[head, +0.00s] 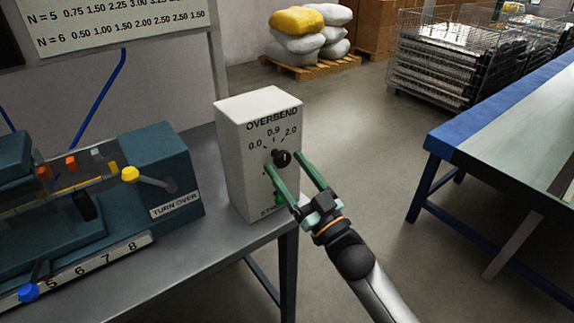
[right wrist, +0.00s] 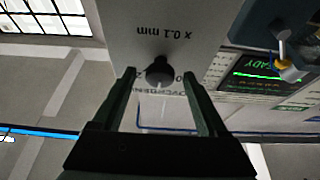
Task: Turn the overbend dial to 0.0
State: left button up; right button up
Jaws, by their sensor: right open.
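The overbend dial is a small black knob (head: 283,158) on the front of a white box (head: 236,155) marked OVERBEND, with 0.0, 0.9 and 2.0 above it. In the right wrist view the knob (right wrist: 159,70) appears upside down, with a pale line towards the OVERBEND lettering; its exact setting is hard to read. My right gripper (head: 282,161) is open, its green fingers on either side of the knob. In the right wrist view the fingertips (right wrist: 160,74) flank the knob with gaps visible on both sides. My left gripper is not in view.
A green button (head: 279,198) sits below the dial, partly hidden by my gripper. A teal TURN OVER machine (head: 160,180) with a yellow-knobbed lever (head: 131,174) stands left on the grey table (head: 215,232). A blue-edged table (head: 445,150) stands right, across open floor.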

jog(key=shift+w+a+r, duration=0.15)
jog(key=shift+w+a, duration=0.15)
jog(key=shift+w, duration=0.05)
grip_shut()
dwell(0.5)
